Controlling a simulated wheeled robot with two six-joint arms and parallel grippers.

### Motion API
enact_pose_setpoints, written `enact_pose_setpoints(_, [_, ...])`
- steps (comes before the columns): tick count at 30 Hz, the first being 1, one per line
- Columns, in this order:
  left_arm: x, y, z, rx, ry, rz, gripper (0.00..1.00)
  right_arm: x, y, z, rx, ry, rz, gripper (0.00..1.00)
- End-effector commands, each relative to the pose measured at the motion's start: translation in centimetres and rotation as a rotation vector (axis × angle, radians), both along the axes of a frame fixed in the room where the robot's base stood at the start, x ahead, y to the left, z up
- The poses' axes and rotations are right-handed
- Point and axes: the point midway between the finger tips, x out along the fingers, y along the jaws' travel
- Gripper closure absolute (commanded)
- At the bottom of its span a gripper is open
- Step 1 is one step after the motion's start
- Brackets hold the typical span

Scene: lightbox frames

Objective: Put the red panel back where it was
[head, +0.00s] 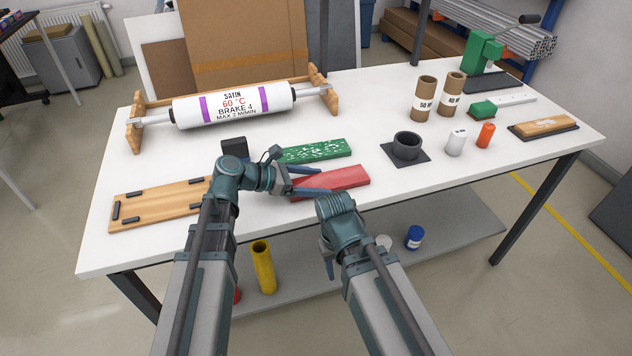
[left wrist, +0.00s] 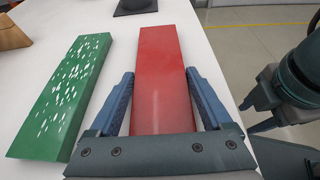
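The red panel (head: 345,180) lies flat on the white table, in front of a white-speckled green panel (head: 318,151). In the left wrist view the red panel (left wrist: 160,60) runs away from me, with the green panel (left wrist: 65,95) apart on its left. My left gripper (head: 314,183) is open at the panel's left end. Its fingers (left wrist: 160,74) straddle the panel, with a gap on each side. My right gripper (head: 326,262) hangs by the table's front edge, empty; in the left wrist view its fingers (left wrist: 248,117) are apart.
A wooden board (head: 150,205) with several black strips lies at the left, partly behind my left arm. A black block (head: 235,147) stands behind that arm. A white roller (head: 232,106) rests in a wooden cradle at the back. A black ring holder (head: 406,146) stands right of the panels.

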Motion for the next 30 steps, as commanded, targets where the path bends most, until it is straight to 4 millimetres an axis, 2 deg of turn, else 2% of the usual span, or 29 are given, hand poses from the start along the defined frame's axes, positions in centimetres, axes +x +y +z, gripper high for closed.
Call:
enact_pose_setpoints(1, [0.0,0.0,0.1,0.0,0.0,0.0,0.06,0.0,0.0,0.0,0.0,0.0,0.0,0.5])
enact_pose_setpoints(2, [0.0,0.0,0.0,0.0,0.0,0.0,0.01,0.0,0.0,0.0,0.0,0.0,0.0,0.5])
enact_pose_setpoints(3, [0.0,0.0,0.0,0.0,0.0,0.0,0.0,0.0,0.0,0.0,0.0,0.0,0.0,0.5])
enact_pose_setpoints(12, [0.0,0.1,0.7,0.0,0.0,0.0,0.0,0.0,0.0,0.7,0.0,0.0,0.0,0.5])
enact_pose_setpoints(24, [-2.2,6.9,3.7,0.0,0.0,0.004,0.0,0.0,0.0,3.7,0.0,0.0,0.0,0.5])
enact_pose_setpoints(30, [-3.0,9.4,4.7,0.0,0.0,0.001,0.0,0.0,0.0,4.7,0.0,0.0,0.0,0.5])
